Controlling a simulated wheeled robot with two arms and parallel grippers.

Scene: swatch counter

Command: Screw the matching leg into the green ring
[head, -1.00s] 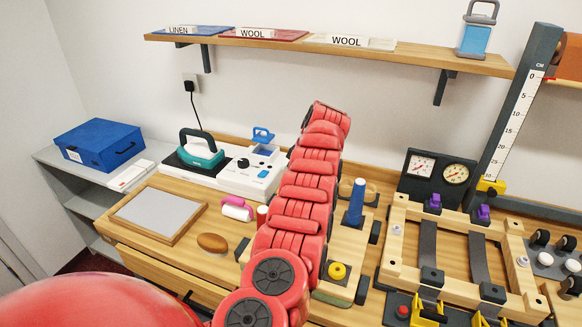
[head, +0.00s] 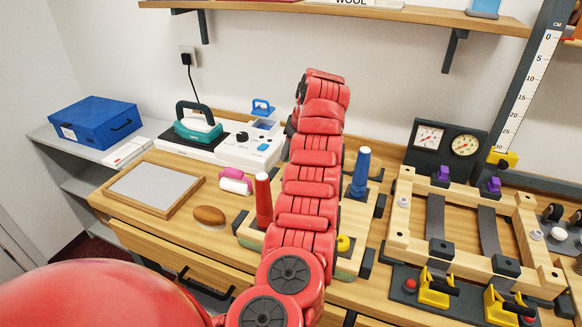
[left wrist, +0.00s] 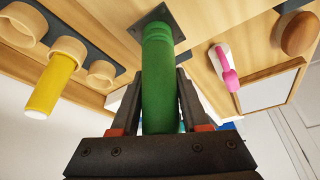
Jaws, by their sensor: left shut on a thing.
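A green leg (left wrist: 160,75) is between the fingers of my left gripper (left wrist: 157,112) in the left wrist view, and the gripper is shut on it. The leg's far end is at a dark square plate (left wrist: 136,34) on the wooden surface; I cannot tell whether it is seated there. I cannot make out a green ring. A yellow leg (left wrist: 55,82) stands in a wooden ring beside it. In the head view a red leg (head: 263,198) and a blue leg (head: 360,172) stand on either side of my arm, which hides the left gripper and green leg. My right gripper is not in view.
A wooden frame with dark straps (head: 403,215) and yellow clamps (head: 433,290) fills the right of the counter. A grey panel (head: 152,184), a brown oval block (head: 209,215) and a pink-and-white roller (head: 236,182) lie left. An iron (head: 197,128) stands behind them.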

